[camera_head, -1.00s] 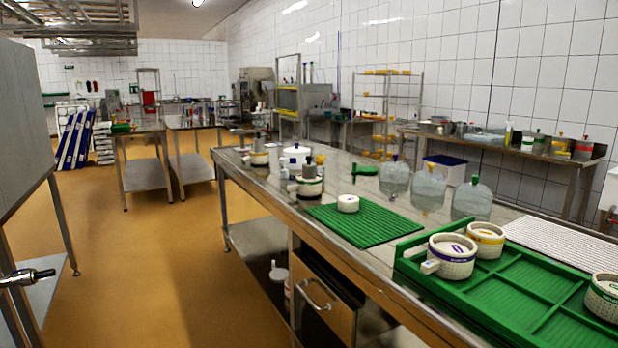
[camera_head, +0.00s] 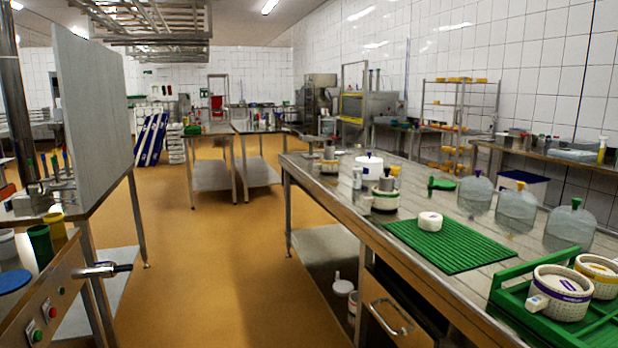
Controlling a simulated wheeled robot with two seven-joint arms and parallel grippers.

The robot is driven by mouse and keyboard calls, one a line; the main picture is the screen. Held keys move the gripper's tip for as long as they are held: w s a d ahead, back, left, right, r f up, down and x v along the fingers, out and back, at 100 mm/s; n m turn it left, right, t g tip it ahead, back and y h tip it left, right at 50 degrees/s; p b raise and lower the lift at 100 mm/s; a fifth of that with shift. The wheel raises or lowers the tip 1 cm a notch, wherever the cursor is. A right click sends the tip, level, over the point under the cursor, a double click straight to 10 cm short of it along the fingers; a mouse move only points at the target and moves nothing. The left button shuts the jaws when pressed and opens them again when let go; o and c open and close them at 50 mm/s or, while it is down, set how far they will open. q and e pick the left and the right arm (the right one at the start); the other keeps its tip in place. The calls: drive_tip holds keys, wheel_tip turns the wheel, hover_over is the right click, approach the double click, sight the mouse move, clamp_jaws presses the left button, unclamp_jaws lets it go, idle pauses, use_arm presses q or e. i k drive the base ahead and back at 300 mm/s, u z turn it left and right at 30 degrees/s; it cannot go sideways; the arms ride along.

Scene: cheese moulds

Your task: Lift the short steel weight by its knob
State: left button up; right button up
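A steel cylinder (camera_head: 386,183) stands on a white mould (camera_head: 384,201) on the long steel table, with a small purple knob-like top just above it. Another small steel cylinder (camera_head: 329,152) stands on a mould (camera_head: 328,166) farther back on the same table. Both are small in the picture, and I cannot tell which is the short weight. Neither of my grippers is in view.
The steel table (camera_head: 460,292) also bears a green ribbed mat (camera_head: 455,246) with a white piece (camera_head: 430,221), clear jugs (camera_head: 516,211) and a green tray (camera_head: 510,324) with moulds. A bench with a metal handle (camera_head: 100,270) stands left. The floor (camera_head: 215,270) between is clear.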

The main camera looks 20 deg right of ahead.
sight(386, 180)
drive_tip(key=u, duration=0.25)
drive_tip(key=i, duration=0.9)
drive_tip(key=z, duration=0.15)
